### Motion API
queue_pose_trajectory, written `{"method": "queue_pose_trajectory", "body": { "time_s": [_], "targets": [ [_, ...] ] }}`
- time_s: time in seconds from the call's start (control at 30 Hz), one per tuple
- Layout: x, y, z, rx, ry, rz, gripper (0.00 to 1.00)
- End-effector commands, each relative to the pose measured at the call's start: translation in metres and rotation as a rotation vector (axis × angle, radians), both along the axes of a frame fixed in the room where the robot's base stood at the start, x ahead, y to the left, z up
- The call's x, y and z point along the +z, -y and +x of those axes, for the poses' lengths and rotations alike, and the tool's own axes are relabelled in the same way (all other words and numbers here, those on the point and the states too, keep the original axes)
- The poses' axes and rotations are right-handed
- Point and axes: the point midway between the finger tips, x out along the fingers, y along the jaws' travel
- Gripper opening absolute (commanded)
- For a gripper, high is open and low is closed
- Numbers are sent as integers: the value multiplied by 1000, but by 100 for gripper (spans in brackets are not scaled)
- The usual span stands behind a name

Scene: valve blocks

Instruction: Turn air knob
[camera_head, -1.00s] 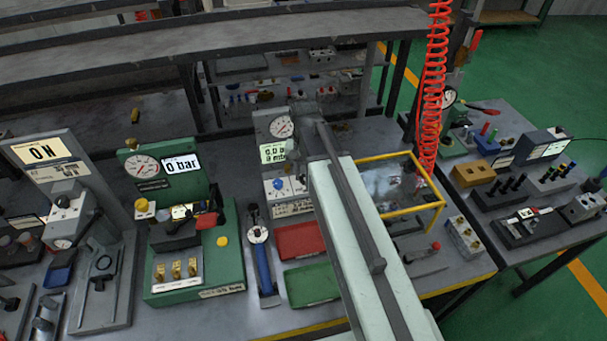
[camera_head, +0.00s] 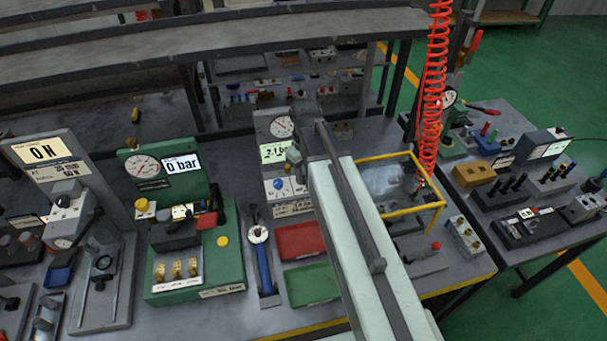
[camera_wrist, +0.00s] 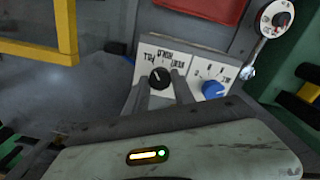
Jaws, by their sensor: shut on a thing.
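A black knob (camera_wrist: 160,77) with a white pointer line sits on a white labelled panel in the wrist view. The fingers of my gripper (camera_wrist: 161,87) stand on either side of it and are shut on it. A blue knob (camera_wrist: 213,90) is just to the right on the same panel; it also shows in the head view (camera_head: 278,183). The grey test unit (camera_head: 262,128) carries a round gauge (camera_head: 282,126) and a lit display (camera_head: 274,152) that seems to read about 2.1 bar. My arm hides the black knob in the head view.
A yellow frame (camera_head: 411,209) stands right of my arm, close to it. Red (camera_head: 299,240) and green (camera_head: 311,285) trays lie in front. A green gauge stand (camera_head: 170,190) reads 0 bar at left. A red coiled hose (camera_head: 433,90) hangs behind the yellow frame.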

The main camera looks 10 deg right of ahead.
Motion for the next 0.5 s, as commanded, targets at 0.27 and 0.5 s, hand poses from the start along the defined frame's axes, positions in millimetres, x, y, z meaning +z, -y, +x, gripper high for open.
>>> {"method": "queue_pose_trajectory", "body": {
  "time_s": [0.27,0.5],
  "targets": [
    [0,0,1,93,2,1,0],
    [0,0,1,116,2,1,0]
  ]
}}
